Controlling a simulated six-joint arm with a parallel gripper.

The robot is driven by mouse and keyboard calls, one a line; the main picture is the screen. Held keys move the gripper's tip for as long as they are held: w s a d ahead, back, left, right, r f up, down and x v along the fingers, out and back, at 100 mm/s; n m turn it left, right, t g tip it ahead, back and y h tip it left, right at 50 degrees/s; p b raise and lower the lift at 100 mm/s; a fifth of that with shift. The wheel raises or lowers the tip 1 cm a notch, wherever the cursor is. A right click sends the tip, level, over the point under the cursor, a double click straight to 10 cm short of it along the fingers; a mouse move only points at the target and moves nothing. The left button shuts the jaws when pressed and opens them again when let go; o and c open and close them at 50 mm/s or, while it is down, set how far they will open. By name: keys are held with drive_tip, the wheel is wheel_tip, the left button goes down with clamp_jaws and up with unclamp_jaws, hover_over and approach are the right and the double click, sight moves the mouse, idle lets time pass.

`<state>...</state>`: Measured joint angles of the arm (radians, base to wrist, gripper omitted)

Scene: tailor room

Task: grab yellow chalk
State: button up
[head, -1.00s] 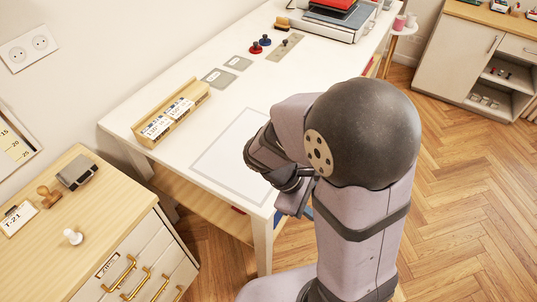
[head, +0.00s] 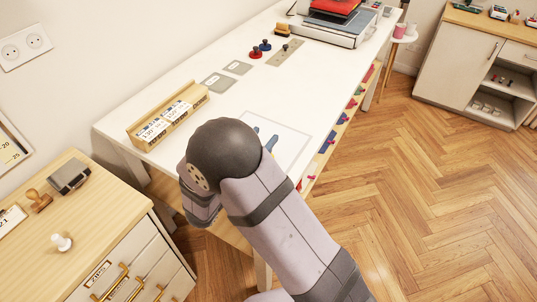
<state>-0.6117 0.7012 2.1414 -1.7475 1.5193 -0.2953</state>
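I cannot make out any yellow chalk in the head view. My gripper (head: 265,138) is mostly hidden behind my own arm. Only small blue-grey parts of it show, over the pale outlined rectangle on the white table (head: 215,113). They are too small and too covered to tell whether the fingers are apart or hold anything.
A wooden holder with white labelled blocks (head: 168,117) stands at the table's left end. Grey plates, red (head: 255,53) and blue (head: 265,45) knobbed pieces and a machine (head: 330,28) lie farther back. Coloured items (head: 327,142) line the shelf under the table's right edge. A wooden-topped cabinet (head: 100,190) stands at left.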

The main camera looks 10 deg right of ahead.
wheel_tip(320, 180, down, 8)
drive_tip(key=shift+r+p, duration=0.1)
drive_tip(key=shift+p, duration=0.3)
drive_tip(key=shift+p+x, duration=1.25)
drive_tip(key=shift+x, duration=2.55)
drive_tip(key=shift+s, duration=0.1)
clamp_jaws()
